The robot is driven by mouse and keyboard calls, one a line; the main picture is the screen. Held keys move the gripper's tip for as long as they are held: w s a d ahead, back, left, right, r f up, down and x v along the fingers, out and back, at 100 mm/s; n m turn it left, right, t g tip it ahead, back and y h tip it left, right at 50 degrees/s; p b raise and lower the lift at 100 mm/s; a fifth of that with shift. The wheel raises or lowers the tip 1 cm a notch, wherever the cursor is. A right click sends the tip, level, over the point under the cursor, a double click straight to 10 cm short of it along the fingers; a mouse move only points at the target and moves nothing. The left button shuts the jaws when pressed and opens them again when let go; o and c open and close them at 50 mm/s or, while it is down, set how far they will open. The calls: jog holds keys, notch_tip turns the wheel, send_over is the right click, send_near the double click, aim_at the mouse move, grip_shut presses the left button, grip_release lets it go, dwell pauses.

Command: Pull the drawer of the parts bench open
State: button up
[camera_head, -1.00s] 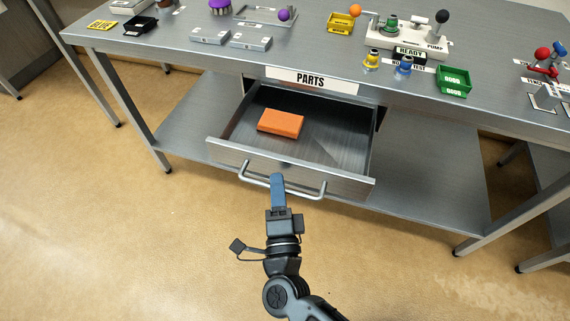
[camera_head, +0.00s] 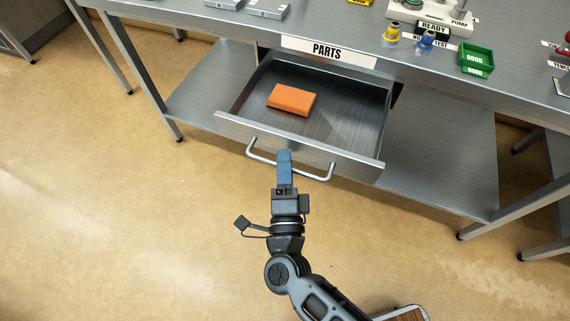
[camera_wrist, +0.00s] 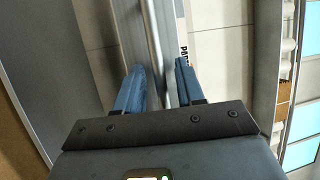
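The drawer (camera_head: 355,160) of the parts bench (camera_head: 440,85) stands well out from under the "PARTS" label (camera_head: 328,51). An orange block (camera_head: 291,98) lies inside it. My gripper (camera_head: 284,158) is at the middle of the drawer's bar handle (camera_head: 320,176). The exact contact is partly hidden by the fingers.
A grey lower shelf (camera_head: 440,160) lies under the bench, with bench legs (camera_head: 140,75) on both sides. A green bin (camera_head: 476,60) and other items stand on the top. The tan floor (camera_head: 120,230) before the drawer is clear.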

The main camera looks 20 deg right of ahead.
jog(key=v, duration=0.7)
jog(key=shift+s+b, duration=0.3)
jog(key=shift+s, duration=0.1)
jog(key=shift+a+f, duration=0.1)
jog(key=s+d+r+n+g+y+p, duration=0.2)
jog(key=s+d+r+n+p, duration=0.1)
jog(key=s+d+r+n, duration=0.4)
jog(key=s+d+r+n+g+y+p, duration=0.2)
jog(key=s+d+r+n, duration=0.5)
jog(key=s+r+n, duration=0.5)
jog(key=s+r+p, duration=0.1)
jog(key=s+r, duration=0.1)
jog(key=s, duration=0.3)
jog(key=shift+s+d+r+n+g, duration=0.25)
jog(key=shift+d+r+n+g, duration=0.05)
jog(key=shift+d+n, duration=0.1)
